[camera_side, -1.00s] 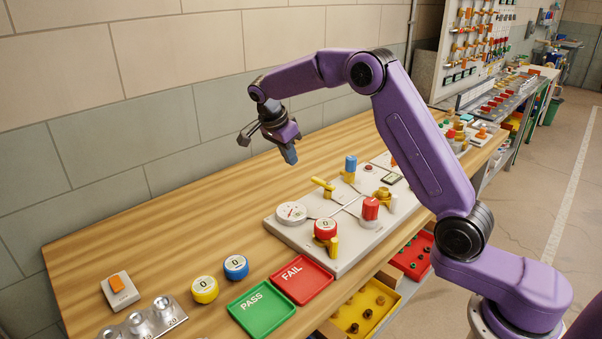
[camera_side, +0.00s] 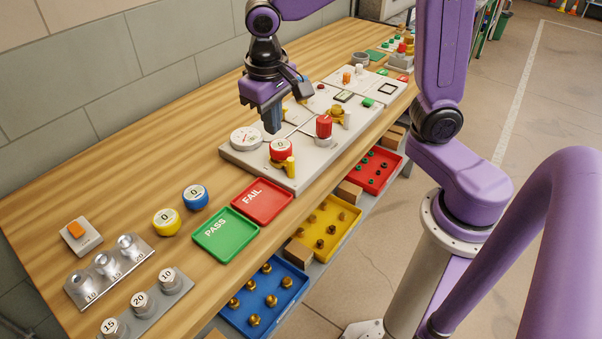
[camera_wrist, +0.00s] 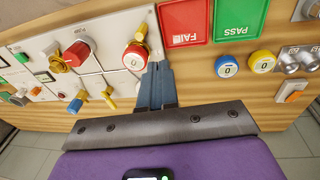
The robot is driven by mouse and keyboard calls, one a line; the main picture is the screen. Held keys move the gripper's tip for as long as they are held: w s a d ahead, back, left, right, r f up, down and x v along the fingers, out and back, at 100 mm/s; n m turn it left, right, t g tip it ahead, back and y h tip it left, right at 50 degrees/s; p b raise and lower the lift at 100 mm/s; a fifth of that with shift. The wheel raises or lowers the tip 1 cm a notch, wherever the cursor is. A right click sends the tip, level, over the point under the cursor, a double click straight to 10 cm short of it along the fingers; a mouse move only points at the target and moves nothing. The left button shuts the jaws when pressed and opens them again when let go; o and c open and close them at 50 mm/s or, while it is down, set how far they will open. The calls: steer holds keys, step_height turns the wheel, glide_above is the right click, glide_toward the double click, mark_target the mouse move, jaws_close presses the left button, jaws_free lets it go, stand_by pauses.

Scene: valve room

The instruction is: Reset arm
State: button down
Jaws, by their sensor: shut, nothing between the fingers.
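My gripper (camera_side: 271,119) hangs over the valve panel (camera_side: 237,154), fingers pointing down. In the wrist view the fingers (camera_wrist: 157,82) are together with nothing between them. The panel carries a round white gauge (camera_side: 245,139), a red-ringed dial reading 0 (camera_side: 281,151), a red knob (camera_side: 324,126) and yellow valve handles (camera_side: 290,167). The red-ringed dial also shows in the wrist view (camera_wrist: 134,57), just beyond the fingertips. In the side view the gripper hides part of the panel behind it. I cannot tell how far the fingertips are above the panel.
A red FAIL tray (camera_side: 263,201) and green PASS tray (camera_side: 225,234) lie beside the panel. Yellow (camera_side: 166,222) and blue (camera_side: 195,196) dials, an orange switch (camera_side: 76,230) and metal weights (camera_side: 142,304) stand nearer the front. Parts bins (camera_side: 326,229) sit below the table edge.

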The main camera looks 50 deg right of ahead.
steer(key=s+d+f+n+y, duration=0.1)
steer(key=s+d+n, duration=0.1)
steer(key=s+n, duration=0.4)
steer(key=s+d+f+n, duration=0.1)
steer(key=s+d+n, duration=0.2)
steer(key=s, duration=1.1)
steer(key=n, duration=0.3)
steer(key=shift+s+f+n+g+y, duration=0.35)
steer(key=shift+f+n+g+y, duration=0.05)
steer(key=shift+d, duration=0.1)
